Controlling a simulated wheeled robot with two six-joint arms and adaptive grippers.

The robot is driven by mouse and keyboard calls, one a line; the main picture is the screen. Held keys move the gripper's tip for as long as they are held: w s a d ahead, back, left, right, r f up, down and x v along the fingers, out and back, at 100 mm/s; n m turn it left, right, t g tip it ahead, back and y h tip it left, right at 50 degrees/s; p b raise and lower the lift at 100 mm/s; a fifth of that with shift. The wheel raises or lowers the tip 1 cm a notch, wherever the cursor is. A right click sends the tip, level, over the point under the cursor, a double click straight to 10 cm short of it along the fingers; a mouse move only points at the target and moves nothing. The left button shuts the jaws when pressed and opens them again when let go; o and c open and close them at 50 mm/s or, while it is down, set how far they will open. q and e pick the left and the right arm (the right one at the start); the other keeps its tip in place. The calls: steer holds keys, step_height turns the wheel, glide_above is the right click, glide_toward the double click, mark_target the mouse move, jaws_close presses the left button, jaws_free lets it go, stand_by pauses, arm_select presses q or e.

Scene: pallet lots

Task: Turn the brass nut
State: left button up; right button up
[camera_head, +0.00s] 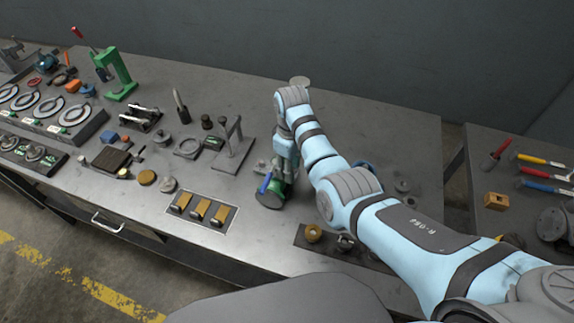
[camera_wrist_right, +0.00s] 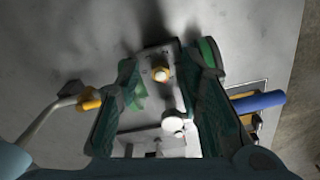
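My right gripper (camera_head: 284,165) points down over a small device on the bench. In the wrist view its two green fingers (camera_wrist_right: 168,85) are spread apart, with nothing pinched between them. A small brass-coloured piece with a pale tip (camera_wrist_right: 160,74) sits on a grey plate in the gap, apart from both fingers. I cannot tell for sure that it is the brass nut. The device has a blue handle (camera_wrist_right: 257,103) and a green round part (camera_wrist_right: 208,52). Another brass nut-like piece (camera_head: 313,232) sits on a dark strip right of the gripper. My left gripper is out of view.
The grey bench (camera_head: 250,255) is crowded on the left with gauges, a green press (camera_head: 117,80) and loose parts. A plate with several brass switches (camera_head: 201,210) lies left of the gripper. A yellow-tipped lever (camera_wrist_right: 90,102) is close left of the fingers.

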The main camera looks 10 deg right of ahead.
steer(key=shift+c, duration=0.4)
jaws_close()
steer(key=m, duration=0.3)
steer(key=shift+o, duration=0.4)
jaws_free()
step_height(320, 180, up, 8)
steer(key=shift+f, duration=0.2)
